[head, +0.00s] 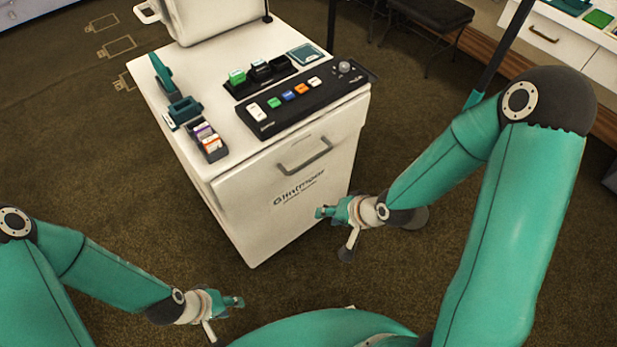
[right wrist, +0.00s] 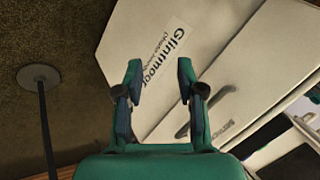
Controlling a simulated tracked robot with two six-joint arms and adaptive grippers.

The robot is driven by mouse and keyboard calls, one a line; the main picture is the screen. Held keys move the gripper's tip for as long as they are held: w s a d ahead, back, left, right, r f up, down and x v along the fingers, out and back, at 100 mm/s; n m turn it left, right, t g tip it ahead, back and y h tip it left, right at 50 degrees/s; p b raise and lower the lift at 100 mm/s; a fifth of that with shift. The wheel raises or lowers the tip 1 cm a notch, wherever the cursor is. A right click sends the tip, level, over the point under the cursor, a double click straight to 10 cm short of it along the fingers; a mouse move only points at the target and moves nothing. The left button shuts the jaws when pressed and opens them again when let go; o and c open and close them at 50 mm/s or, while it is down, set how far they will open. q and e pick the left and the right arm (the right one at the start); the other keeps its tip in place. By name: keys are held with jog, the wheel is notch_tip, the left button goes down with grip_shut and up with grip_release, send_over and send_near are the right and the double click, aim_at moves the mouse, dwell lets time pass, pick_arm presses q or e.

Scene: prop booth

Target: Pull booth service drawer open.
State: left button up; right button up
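The booth service drawer (head: 245,200) is the white front of the cabinet, with dark lettering; it looks shut. Its grey bar handle (head: 305,157) sits near the top edge. In the right wrist view, the drawer front (right wrist: 150,105) and the handle (right wrist: 208,110) appear tilted, with the handle right of my fingers. My right gripper (head: 322,211) is in front of the cabinet's right side, lower than the handle and apart from it. Its fingers are spread and empty in the right wrist view (right wrist: 160,82). My left gripper (head: 236,302) hangs low in front of the cabinet, away from it; its fingers are too small to read.
On the cabinet top are a black button panel (head: 290,110), a card rack (head: 255,80) and a teal stapler-like tool (head: 160,75). A thin pole on a round base (right wrist: 40,75) stands left in the right wrist view.

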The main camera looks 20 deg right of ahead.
jog(key=w+d+r+m+t+b, duration=0.1)
jog(key=w+d+m+t+b, duration=0.35)
jog(key=b, duration=0.85)
jog(key=s+d+r+m+t+y+b, duration=0.1)
jog(key=s+d+r+m+t+b, duration=0.25)
jog(key=b, duration=0.95)
jog(key=t, duration=0.1)
send_near(312, 160)
jog(key=f+x, duration=0.1)
jog(key=x, duration=0.8)
pick_arm(q)
notch_tip(312, 160, down, 30)
jog(key=shift+r, duration=0.25)
pick_arm(e)
jog(key=shift+w+a+r, duration=0.1)
jog(key=shift+w+a, duration=0.05)
jog(key=shift+w, duration=0.35)
grip_shut()
